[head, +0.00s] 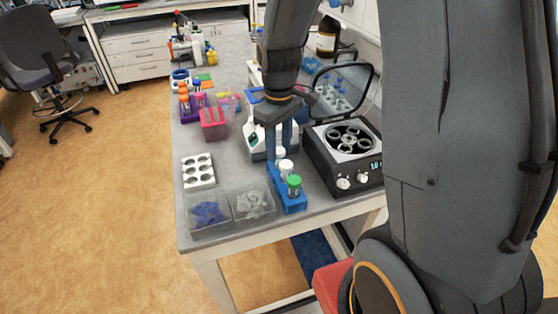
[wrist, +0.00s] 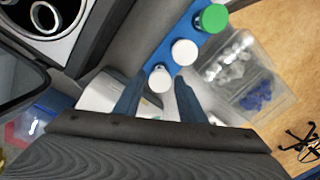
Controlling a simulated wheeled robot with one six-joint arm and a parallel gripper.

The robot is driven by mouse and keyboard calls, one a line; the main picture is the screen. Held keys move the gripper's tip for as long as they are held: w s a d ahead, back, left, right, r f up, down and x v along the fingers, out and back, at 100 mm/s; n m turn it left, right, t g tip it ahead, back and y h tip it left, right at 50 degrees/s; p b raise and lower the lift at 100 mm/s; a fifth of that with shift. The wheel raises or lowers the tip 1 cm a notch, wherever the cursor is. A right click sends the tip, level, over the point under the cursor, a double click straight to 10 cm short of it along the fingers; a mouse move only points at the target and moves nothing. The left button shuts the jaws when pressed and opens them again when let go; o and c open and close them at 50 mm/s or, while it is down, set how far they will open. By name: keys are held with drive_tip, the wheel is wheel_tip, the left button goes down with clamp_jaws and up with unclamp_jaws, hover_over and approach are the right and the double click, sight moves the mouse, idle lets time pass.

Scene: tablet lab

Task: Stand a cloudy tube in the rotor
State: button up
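A blue rack (head: 290,203) stands near the front of the bench and holds two white-capped tubes and a green-capped tube (head: 294,183). One white-capped tube (head: 286,166) is in the middle. The other white-capped tube (wrist: 160,79) is at the far end, between my fingertips in the wrist view. My gripper (wrist: 160,88) points down over that end, open, with gaps beside the cap. It also shows in the head view (head: 279,146). The centrifuge (head: 322,158) is to the right, lid raised, its rotor (head: 348,139) showing round openings. I cannot tell which tube is cloudy.
Clear bins with blue caps (head: 208,213) and pale caps (head: 252,202) stand left of the blue rack. A white block with holes (head: 198,171) is behind them. A pink box (head: 213,124) stands farther back. The raised lid (head: 342,90) stands behind the rotor.

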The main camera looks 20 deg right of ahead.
drive_tip(key=c, duration=0.5)
drive_tip(key=shift+c, duration=0.2)
drive_tip(key=shift+r, duration=0.1)
drive_tip(key=shift+r+p, duration=2.7)
drive_tip(key=shift+r, duration=1)
